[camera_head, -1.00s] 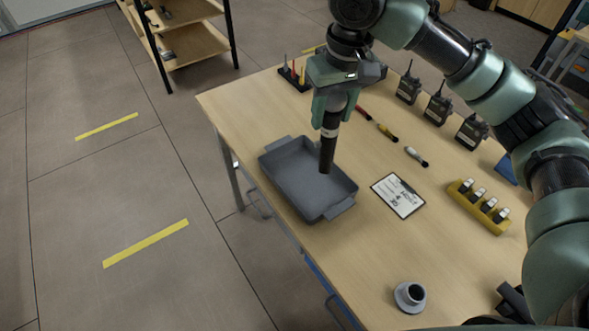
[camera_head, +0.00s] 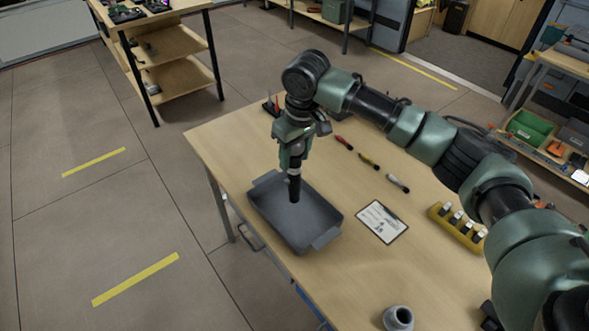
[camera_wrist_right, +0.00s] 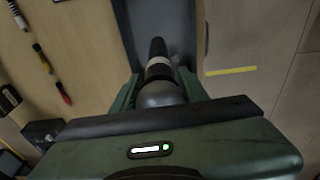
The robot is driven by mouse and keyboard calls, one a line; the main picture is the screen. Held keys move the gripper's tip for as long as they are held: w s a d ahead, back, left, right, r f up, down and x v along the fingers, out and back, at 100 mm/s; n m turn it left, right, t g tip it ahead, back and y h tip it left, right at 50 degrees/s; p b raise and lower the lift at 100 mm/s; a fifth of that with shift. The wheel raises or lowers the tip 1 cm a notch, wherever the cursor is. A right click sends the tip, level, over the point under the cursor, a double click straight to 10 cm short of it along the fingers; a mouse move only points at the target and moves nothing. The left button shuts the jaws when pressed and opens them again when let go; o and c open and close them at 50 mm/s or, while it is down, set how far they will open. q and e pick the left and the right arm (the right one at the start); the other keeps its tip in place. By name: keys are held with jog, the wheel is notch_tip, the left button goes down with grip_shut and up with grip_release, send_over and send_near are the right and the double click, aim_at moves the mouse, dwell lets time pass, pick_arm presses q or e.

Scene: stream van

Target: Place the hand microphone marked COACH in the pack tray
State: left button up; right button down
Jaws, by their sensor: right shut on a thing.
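The pack tray (camera_head: 268,222) is a grey rectangular tray with end handles, on the near left part of the wooden table. My right gripper (camera_head: 294,165) is over the tray and is shut on a black hand microphone (camera_head: 294,188) with a pale band, held upright, lower end down. The microphone's lower end overlaps the tray in the head view; whether it touches the floor of the tray I cannot tell. In the right wrist view the microphone (camera_wrist_right: 158,68) sits between the fingers, with the tray (camera_wrist_right: 178,20) beyond. No COACH marking is readable. My left gripper is not in view.
Several marker-like items with coloured bands, including a white-ended one (camera_head: 398,183), lie right of the gripper. A clipboard (camera_head: 382,222) and a yellow holder (camera_head: 457,228) are further right. A grey round stand (camera_head: 398,318) is at the near edge.

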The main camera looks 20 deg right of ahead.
aim_at(300, 144)
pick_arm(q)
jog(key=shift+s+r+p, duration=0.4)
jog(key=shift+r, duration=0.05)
pick_arm(e)
jog(key=shift+w+f, duration=0.1)
jog(key=shift+f, duration=2.8)
jog(key=c, duration=0.7)
grip_release()
jog(key=shift+c, duration=0.2)
pick_arm(q)
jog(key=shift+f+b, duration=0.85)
jog(key=shift+b, duration=0.05)
pick_arm(e)
jog(key=r, duration=0.4)
jog(key=s+r, duration=0.1)
jog(key=r, duration=0.7)
jog(key=shift+s+d, duration=0.3)
jog(key=shift+s, duration=0.1)
jog(key=shift+a, duration=0.1)
